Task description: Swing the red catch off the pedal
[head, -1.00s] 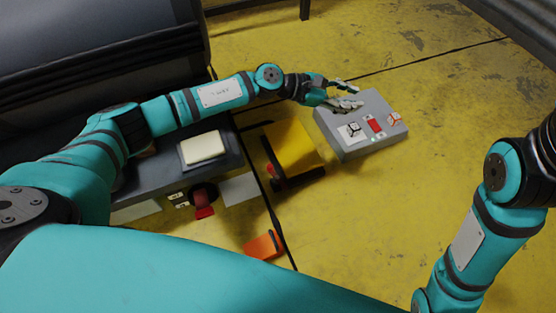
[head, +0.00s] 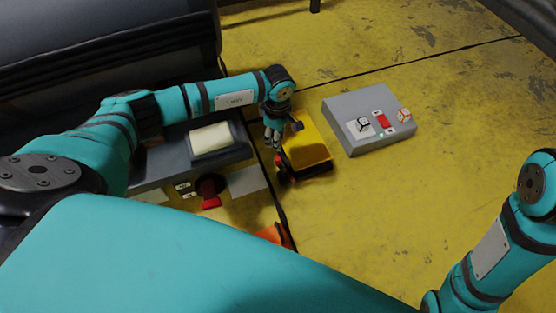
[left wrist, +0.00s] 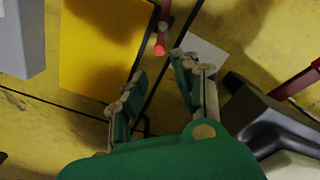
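The yellow pedal (head: 308,145) lies on the floor in the middle of the head view. A dark bar with red parts, the red catch (head: 284,180), shows at its near left edge. In the left wrist view the pedal (left wrist: 98,45) is a flat yellow plate. The red catch (left wrist: 160,46) with its bright red end is beside the plate's edge, just beyond my fingertips. My left gripper (head: 273,141) points down over the pedal's left side. In the left wrist view its fingers (left wrist: 159,68) are apart with nothing between them. My right gripper is out of view.
A grey control box (head: 350,105) with a red button stands right of the pedal. A dark console (head: 170,160) with a cream pad (head: 210,139) and a red knob (head: 210,199) stands left. An orange piece (head: 272,234) is nearer.

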